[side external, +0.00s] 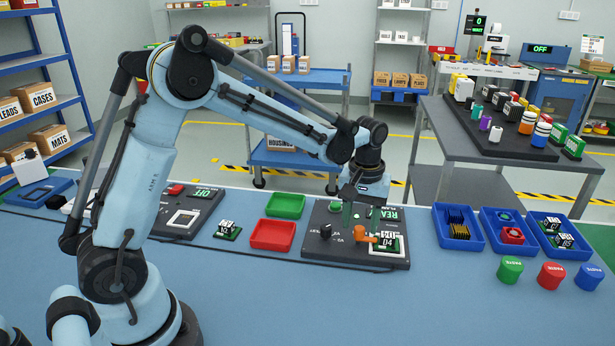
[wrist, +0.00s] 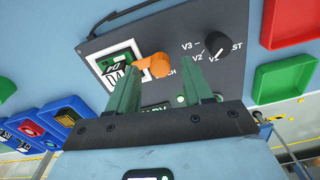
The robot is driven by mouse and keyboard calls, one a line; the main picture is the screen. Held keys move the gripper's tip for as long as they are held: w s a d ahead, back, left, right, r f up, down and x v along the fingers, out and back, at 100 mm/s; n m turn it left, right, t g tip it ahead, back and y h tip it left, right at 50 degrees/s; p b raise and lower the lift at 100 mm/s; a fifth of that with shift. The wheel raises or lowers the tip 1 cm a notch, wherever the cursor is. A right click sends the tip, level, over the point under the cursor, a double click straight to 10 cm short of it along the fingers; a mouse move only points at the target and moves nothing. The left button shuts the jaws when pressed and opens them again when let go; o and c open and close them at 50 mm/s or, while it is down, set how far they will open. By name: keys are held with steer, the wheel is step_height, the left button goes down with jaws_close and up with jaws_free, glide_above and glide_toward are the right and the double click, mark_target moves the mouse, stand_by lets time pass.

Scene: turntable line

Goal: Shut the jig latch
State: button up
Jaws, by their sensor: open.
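The orange jig latch (side external: 365,236) sits on the dark test panel (side external: 330,258), beside the white-framed nest that holds a green and black board (side external: 389,246) marked 04. In the wrist view the latch (wrist: 156,66) has a round end on the panel and a short arm reaching to the nest frame. I cannot tell whether the arm overlaps the board (wrist: 117,69). My gripper (side external: 361,221) points down at the panel, its green fingers apart and empty. In the wrist view the gripper (wrist: 161,70) has the latch showing between its fingertips; contact is not clear.
A black selector knob (wrist: 216,47) stands on the panel near the latch. Red (side external: 272,235) and green (side external: 286,205) trays lie left of the panel. Blue bins (side external: 457,232) with parts and several coloured buttons stand to the right. The front of the table is clear.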

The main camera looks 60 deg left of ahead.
mark_target(360, 228)
step_height(360, 228, up, 10)
steer(key=shift+r, duration=0.25)
stand_by(0.4)
steer(key=s+f+m+t, duration=0.2)
steer(key=s+m+t, duration=0.5)
steer(key=s, duration=0.8)
steer(key=shift+d+f, duration=0.15)
steer(key=shift+d, duration=0.1)
steer(key=shift+o, duration=0.2)
